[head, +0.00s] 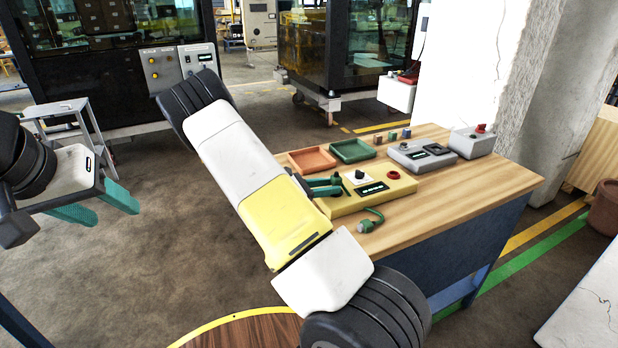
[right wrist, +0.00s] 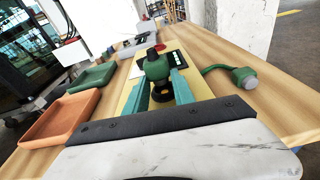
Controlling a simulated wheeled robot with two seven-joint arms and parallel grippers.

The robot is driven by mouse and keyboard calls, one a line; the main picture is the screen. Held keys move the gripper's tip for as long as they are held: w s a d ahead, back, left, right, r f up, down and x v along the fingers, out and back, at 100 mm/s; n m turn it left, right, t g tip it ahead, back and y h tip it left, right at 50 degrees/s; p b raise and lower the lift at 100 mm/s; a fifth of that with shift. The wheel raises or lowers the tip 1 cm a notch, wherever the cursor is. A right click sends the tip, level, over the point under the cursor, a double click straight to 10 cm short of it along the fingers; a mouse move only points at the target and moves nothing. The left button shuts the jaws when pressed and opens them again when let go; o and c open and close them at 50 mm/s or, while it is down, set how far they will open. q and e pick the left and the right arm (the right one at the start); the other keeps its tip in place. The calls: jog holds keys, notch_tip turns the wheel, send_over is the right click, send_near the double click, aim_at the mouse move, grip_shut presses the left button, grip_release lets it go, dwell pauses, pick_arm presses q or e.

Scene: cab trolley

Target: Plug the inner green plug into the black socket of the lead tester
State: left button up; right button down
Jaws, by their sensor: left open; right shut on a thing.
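The yellow lead tester (head: 345,205) stands on the wooden table, with a black display, a red button and a white plate bearing a dark round part (head: 359,176). My right gripper (head: 338,185) is over its left side. In the right wrist view its teal fingers (right wrist: 161,92) are shut on a green plug (right wrist: 155,68) with a dark end below. Whether that end touches a socket is hidden. A second green plug (right wrist: 244,78) with a grey end lies on the table, its cable curving to the tester; the head view shows it too (head: 366,226). My left gripper (head: 100,208) is open and empty, far left of the table.
An orange tray (head: 312,161) and a green tray (head: 353,151) lie behind the tester. A grey box (head: 420,158) and another with a red button (head: 473,145) stand further right. The table's front right is bare wood (head: 460,200).

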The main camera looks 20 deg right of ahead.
jog(key=shift+f, duration=0.6)
jog(key=shift+s+a+f, duration=0.1)
jog(key=shift+s+f, duration=0.2)
jog(key=shift+f, duration=0.35)
jog(key=shift+s+f, duration=0.1)
jog(key=shift+f, duration=0.35)
jog(key=shift+r, duration=0.1)
jog(key=shift+w+d+r, duration=0.1)
jog(key=shift+r, duration=0.65)
jog(key=shift+w+d+r, duration=0.1)
jog(key=shift+r, duration=0.6)
jog(key=shift+w+a+r, duration=0.1)
jog(key=shift+w+r, duration=0.05)
jog(key=shift+r, duration=0.95)
jog(key=s+a+f+n+t+y, duration=0.1)
jog(key=a+n+t+y, duration=0.7)
jog(key=a, duration=0.9)
jog(key=shift+s+a+f+n+t, duration=0.45)
jog(key=shift+n+t, duration=1.25)
jog(key=shift+t, duration=0.8)
